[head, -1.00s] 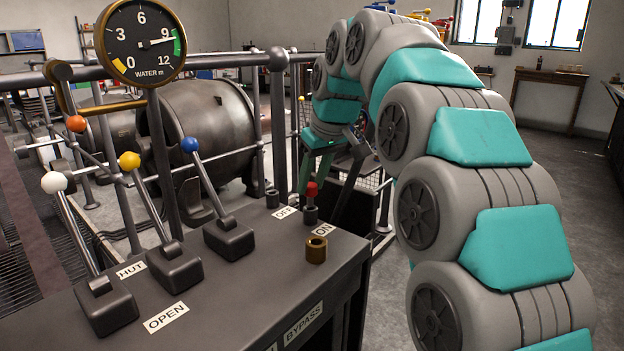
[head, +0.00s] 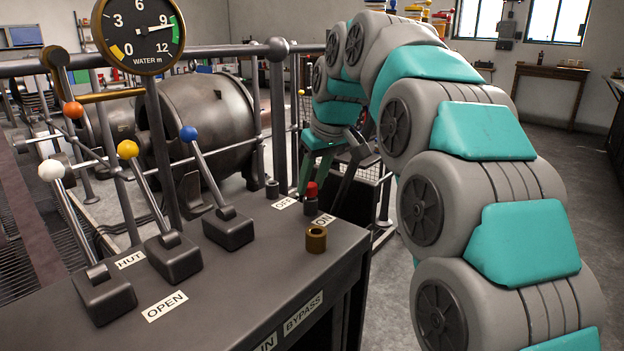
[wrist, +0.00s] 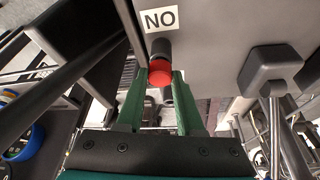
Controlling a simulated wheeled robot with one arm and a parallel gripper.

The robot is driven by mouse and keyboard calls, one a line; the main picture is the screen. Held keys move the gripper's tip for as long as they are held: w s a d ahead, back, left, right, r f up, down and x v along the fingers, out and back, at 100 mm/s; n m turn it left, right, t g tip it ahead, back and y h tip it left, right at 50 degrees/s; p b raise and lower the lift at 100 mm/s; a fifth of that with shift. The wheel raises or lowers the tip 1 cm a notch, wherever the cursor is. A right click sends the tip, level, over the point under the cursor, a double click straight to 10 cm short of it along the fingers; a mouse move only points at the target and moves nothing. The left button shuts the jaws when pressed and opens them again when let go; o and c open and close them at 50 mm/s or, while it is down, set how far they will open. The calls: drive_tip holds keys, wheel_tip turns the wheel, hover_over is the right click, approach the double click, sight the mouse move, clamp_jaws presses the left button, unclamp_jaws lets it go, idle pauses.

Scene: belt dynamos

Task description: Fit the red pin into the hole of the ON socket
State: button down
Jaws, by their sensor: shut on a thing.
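The red pin (head: 311,190) shows as a red knob directly above the dark ON socket (head: 312,207), beside the ON label (head: 325,220). It looks upright and in line with the socket; how deep its shaft sits in the hole is hidden. In the wrist view the red pin (wrist: 159,73) lies between the green fingertips of my gripper (wrist: 160,77). My gripper is shut on it. The dark ON socket (wrist: 160,47) is right beyond the red knob, next to the upside-down label (wrist: 159,20).
A dark OFF socket (head: 272,188) stands behind, by the OFF label (head: 285,203). A brass ring socket (head: 316,238) is in front. Levers with blue (head: 189,133), yellow (head: 128,149) and white (head: 51,170) knobs rise on the left of the console (head: 240,290). A gauge (head: 139,33) stands above.

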drive_tip(key=shift+f, duration=0.25)
drive_tip(key=shift+c, duration=2.3)
unclamp_jaws()
drive_tip(key=v, duration=0.7)
drive_tip(key=shift+d+r, duration=0.2)
drive_tip(key=shift+r, duration=0.15)
drive_tip(key=shift+s, duration=0.15)
